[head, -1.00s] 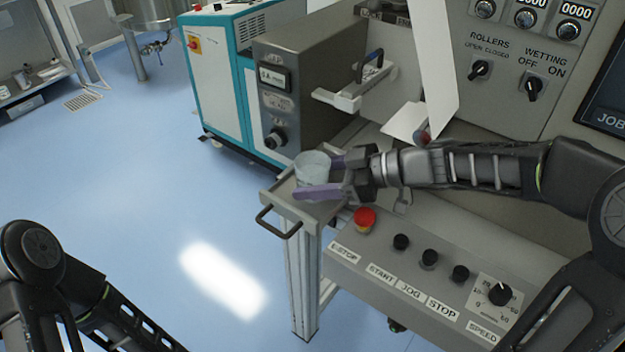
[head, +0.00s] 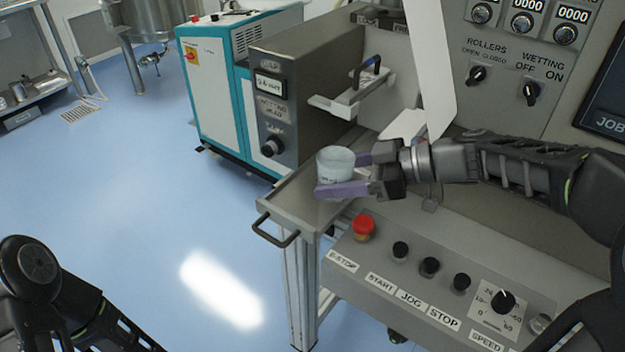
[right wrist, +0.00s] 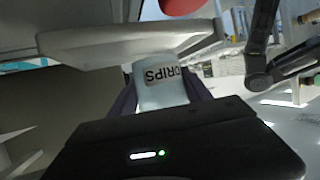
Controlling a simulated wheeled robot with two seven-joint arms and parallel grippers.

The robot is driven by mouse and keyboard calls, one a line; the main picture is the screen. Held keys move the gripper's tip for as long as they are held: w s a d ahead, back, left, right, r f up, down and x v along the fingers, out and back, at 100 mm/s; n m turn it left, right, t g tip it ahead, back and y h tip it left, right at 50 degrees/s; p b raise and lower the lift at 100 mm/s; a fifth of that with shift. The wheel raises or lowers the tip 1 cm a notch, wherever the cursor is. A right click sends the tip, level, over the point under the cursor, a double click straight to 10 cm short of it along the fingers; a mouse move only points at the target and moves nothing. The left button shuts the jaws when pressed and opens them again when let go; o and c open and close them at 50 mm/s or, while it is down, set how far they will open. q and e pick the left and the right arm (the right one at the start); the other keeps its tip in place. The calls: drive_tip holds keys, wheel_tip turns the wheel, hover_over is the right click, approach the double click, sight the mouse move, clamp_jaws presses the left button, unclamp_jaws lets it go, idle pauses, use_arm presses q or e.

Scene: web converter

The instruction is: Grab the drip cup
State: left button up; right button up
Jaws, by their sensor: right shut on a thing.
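A control panel with a red emergency stop (head: 363,226) and black knobs lies in front of the right arm. A grey wetting head unit (head: 290,95) stands behind the cup. A black handle (head: 274,231) juts from the shelf. Blue floor is open at left.

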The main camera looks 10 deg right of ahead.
drive_tip(key=s+d+p, duration=0.3)
drive_tip(key=s+d, duration=0.3)
drive_tip(key=d, duration=0.5)
drive_tip(key=shift+s+d+p, duration=0.15)
drive_tip(key=shift+d+p, duration=0.15)
drive_tip(key=shift+d, duration=0.1)
